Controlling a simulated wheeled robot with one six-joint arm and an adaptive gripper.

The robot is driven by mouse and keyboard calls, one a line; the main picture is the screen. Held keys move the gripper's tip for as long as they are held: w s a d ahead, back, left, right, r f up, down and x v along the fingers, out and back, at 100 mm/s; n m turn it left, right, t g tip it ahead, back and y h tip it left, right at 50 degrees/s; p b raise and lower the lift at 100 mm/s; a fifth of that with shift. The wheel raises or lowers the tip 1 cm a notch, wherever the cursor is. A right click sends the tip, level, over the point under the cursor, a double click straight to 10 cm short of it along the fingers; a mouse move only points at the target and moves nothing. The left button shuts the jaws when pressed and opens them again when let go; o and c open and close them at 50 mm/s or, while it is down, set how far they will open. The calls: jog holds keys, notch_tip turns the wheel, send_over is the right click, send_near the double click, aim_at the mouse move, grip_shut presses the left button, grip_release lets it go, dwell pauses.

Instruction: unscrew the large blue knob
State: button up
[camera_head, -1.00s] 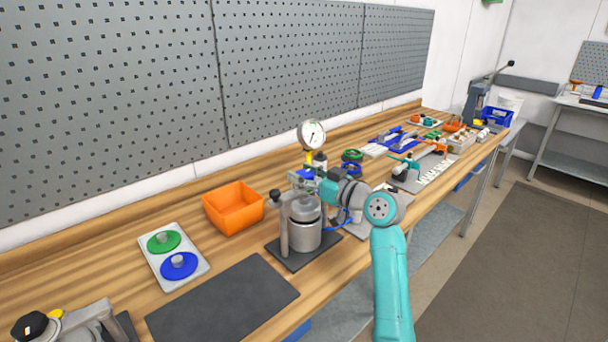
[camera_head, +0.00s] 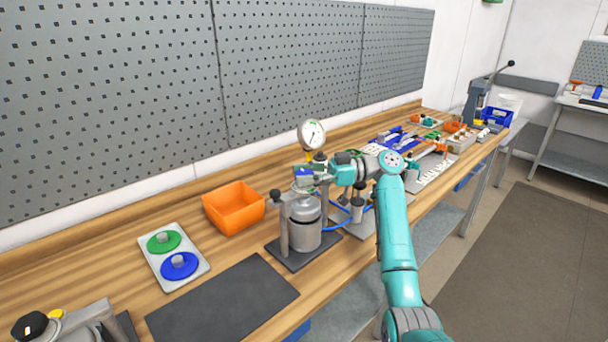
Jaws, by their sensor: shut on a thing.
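A blue knob-like part (camera_head: 304,175) sits above the silver canister (camera_head: 304,222), which stands on a dark base plate near the middle of the bench. My gripper (camera_head: 307,178) reaches in from the right and is shut at this blue part. The fingers are small here and partly hidden, so their exact contact is hard to see. A round pressure gauge (camera_head: 312,133) stands just behind the gripper.
An orange bin (camera_head: 233,207) is left of the canister. A light tray (camera_head: 193,278) holds a green disc (camera_head: 164,242) and a blue disc (camera_head: 179,265). A dark mat (camera_head: 222,306) lies clear in front. Blue hose (camera_head: 338,228) and several tools crowd the right.

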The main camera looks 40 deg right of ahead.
aim_at(304, 173)
jog(key=shift+f+n+g+y, duration=0.15)
jog(key=shift+n+g+y, duration=0.65)
jog(key=shift+n+g, duration=0.65)
jog(key=shift+g, duration=0.55)
jog(key=shift+f, duration=0.1)
jog(key=o, duration=1.2)
jog(key=shift+a, duration=0.1)
notch_tip(304, 173, up, 10)
jog(key=shift+r, duration=0.1)
